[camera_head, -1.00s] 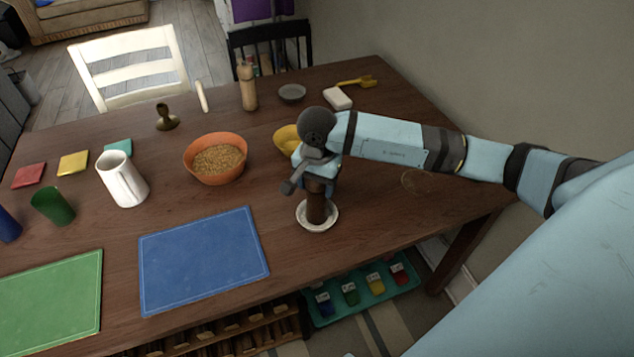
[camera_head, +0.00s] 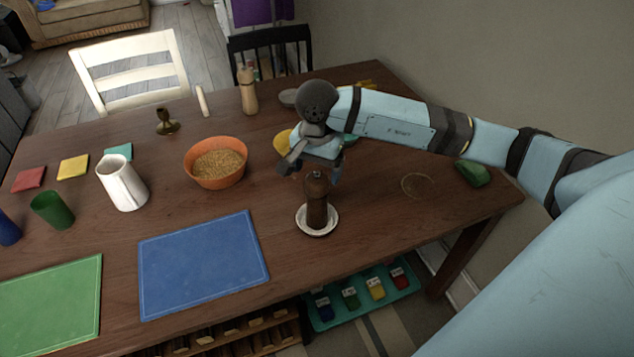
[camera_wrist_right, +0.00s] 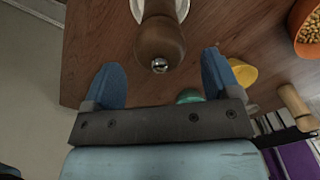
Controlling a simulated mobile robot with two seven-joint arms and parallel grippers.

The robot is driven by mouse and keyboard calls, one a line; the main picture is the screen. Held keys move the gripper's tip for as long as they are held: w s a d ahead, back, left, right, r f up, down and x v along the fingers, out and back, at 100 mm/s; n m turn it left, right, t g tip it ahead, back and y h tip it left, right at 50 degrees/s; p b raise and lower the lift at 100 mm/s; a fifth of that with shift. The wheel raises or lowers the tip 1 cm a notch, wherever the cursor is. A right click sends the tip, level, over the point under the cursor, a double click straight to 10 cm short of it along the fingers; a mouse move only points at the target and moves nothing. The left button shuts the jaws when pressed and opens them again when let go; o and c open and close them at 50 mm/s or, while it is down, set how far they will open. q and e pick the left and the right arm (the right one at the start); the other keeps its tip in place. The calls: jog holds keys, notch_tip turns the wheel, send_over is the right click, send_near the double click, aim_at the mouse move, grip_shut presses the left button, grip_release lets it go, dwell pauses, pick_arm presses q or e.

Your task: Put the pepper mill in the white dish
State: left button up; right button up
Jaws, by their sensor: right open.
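The dark brown pepper mill (camera_head: 316,203) stands upright in the small white dish (camera_head: 302,221) near the table's front edge. In the right wrist view, the mill (camera_wrist_right: 160,38) shows from above with its metal knob towards me, and part of the dish rim (camera_wrist_right: 137,10) shows behind it. My right gripper (camera_head: 312,170) is open and empty, above and behind the mill. In the right wrist view, its blue fingers (camera_wrist_right: 160,70) are spread wide, with the mill's top beyond and between them, apart from both. My left gripper is out of view.
An orange bowl of grain (camera_head: 215,162), a white mug (camera_head: 122,182) and a blue mat (camera_head: 203,262) lie to the left. A light wooden mill (camera_head: 247,90) stands at the back. A green object (camera_head: 472,173) lies at the right edge.

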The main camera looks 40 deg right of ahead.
notch_tip(320, 180, up, 6)
jog(key=shift+f, duration=0.2)
dwell(0.4)
